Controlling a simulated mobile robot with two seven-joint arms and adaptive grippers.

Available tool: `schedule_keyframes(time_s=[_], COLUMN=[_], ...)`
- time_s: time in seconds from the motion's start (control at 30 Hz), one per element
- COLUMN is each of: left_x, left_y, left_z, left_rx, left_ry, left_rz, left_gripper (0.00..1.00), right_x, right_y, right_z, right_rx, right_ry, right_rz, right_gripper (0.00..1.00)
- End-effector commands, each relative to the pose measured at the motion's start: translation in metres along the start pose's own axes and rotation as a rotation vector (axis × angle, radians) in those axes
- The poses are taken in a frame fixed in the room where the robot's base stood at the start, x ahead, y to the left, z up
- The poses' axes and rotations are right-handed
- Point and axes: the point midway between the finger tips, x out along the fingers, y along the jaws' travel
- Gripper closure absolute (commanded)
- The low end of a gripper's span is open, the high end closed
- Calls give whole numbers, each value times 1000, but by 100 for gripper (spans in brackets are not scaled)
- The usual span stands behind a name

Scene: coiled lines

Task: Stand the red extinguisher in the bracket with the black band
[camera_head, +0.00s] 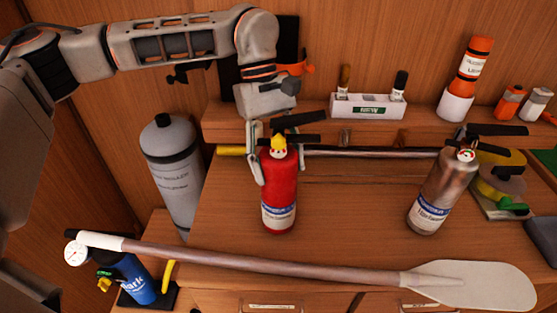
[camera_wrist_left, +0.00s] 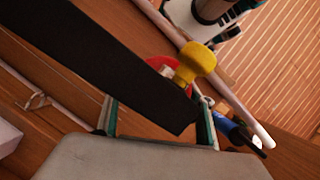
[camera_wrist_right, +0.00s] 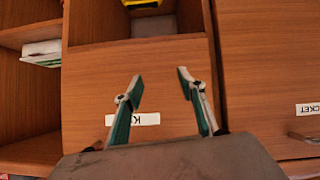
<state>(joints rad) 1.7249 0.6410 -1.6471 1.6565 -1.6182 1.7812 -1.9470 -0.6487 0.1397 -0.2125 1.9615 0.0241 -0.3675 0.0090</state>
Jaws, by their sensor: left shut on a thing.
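The red extinguisher (camera_head: 279,188) is upright over the wooden counter, with a white and blue label, black levers and a yellow knob. My left gripper (camera_head: 277,165) is shut on it just below its head. I cannot tell whether its base touches the wood. In the left wrist view its black lever (camera_wrist_left: 90,55) and yellow knob (camera_wrist_left: 197,60) lie between and above the fingers. A black panel (camera_head: 289,45) on the back wall is partly hidden by my left arm; I cannot clearly make out a bracket with a black band. My right gripper (camera_wrist_right: 160,82) is open and empty before a cabinet front.
A metallic extinguisher (camera_head: 440,190) stands to the right. A paddle (camera_head: 300,271) lies along the front and a dark pole (camera_head: 370,152) along the back. A grey cylinder (camera_head: 174,170) and a blue can (camera_head: 137,280) are at left. The counter between the extinguishers is clear.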

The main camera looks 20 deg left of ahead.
Motion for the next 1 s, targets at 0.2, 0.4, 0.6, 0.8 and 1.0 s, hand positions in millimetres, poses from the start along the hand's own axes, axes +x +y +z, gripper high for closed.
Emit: schedule_keyframes(time_s=[0.2, 0.4, 0.6, 0.8, 1.0], left_x=[2, 2, -5, -37, -79], left_y=[0, 0, 1, 1, 1], left_z=[-1, -1, 0, -1, 0], left_rx=[0, 0, 0, -2, -2], left_ry=[0, 0, 1, 3, 3], left_rz=[0, 0, 2, 5, 4], left_gripper=[29, 29, 29, 29, 29], right_x=[0, 0, 0, 1, 0], right_y=[0, 0, 0, 0, 0], right_z=[0, 0, -1, 1, 0], right_rx=[0, 0, 0, 0, 0], right_ry=[1, 1, 1, 1, 1], right_rz=[0, 0, 0, 0, 0], right_gripper=[60, 60, 60, 60, 60])
